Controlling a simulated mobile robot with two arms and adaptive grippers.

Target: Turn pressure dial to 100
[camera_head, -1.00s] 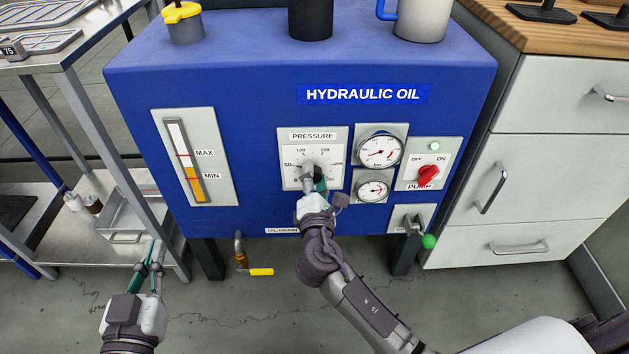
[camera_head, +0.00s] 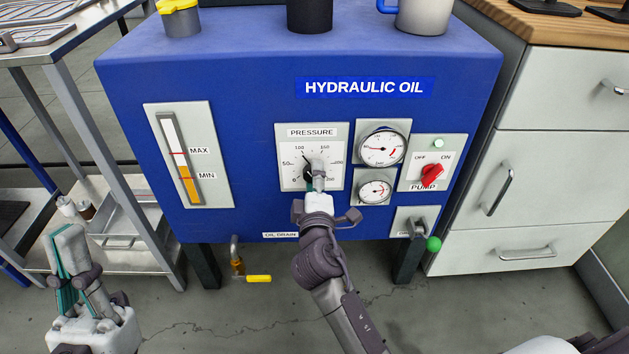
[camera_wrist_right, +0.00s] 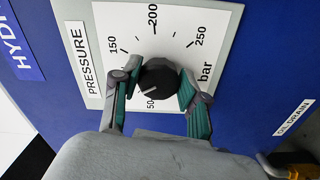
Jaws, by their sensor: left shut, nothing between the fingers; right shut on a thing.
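The pressure dial is a round black knob (camera_wrist_right: 158,78) on a white scale plate (camera_head: 290,178) marked in bar, on the front of the blue hydraulic oil cabinet. My right gripper (camera_wrist_right: 160,84) has one finger on each side of the knob and is shut on it. A white line on the knob points to the lower left in the right wrist view, close to the 50 mark. The 100 mark is hidden behind a finger there but shows in the head view. My left gripper (camera_head: 72,255) is shut and empty at the lower left, away from the cabinet.
Two round gauges (camera_head: 382,148) and a red pump switch (camera_head: 432,176) sit right of the dial. A green-tipped lever (camera_head: 433,243) is below them. An oil level gauge (camera_head: 188,155) is on the left. A yellow-handled drain valve (camera_head: 257,278) is under the cabinet.

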